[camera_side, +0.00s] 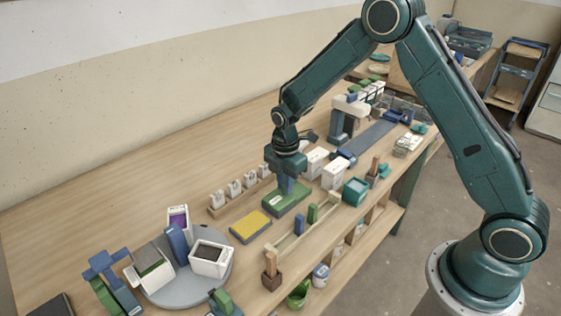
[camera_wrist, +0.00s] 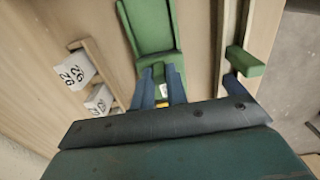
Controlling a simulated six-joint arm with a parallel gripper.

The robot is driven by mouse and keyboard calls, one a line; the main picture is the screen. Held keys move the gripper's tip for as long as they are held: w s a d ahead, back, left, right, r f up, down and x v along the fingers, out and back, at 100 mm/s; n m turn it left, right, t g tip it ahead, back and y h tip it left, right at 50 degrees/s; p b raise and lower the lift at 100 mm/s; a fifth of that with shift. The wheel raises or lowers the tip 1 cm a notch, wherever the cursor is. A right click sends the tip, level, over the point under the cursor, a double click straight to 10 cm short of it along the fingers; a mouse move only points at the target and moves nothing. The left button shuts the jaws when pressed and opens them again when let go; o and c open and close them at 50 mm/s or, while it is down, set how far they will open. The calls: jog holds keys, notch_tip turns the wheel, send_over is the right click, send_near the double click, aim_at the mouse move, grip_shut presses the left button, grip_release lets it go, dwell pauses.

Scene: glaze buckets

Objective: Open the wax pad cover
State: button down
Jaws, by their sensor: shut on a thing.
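The wax pad (camera_side: 250,227) is a yellow rectangle in a dark grey frame, lying on the bench and uncovered in the side view. The green wax pad cover (camera_side: 286,199) is just to its right, with my gripper (camera_side: 287,184) at it. In the wrist view the cover (camera_wrist: 154,27) shows as a long green piece with a recessed middle. My gripper (camera_wrist: 161,88) is shut on the near part of the cover, where a small white label shows between the fingers. A bit of yellow shows below the fingers; most of the pad is hidden there.
Numbered white blocks (camera_wrist: 74,73) stand in a wooden rack to the left of the cover in the wrist view. A wooden rail with green and blue pieces (camera_side: 299,224) runs to the right. A grey turntable (camera_side: 190,290) holds white containers at front left.

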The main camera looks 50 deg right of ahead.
jog(key=shift+d, duration=3.45)
jog(key=c, duration=1.5)
grip_release()
notch_tip(320, 180, up, 7)
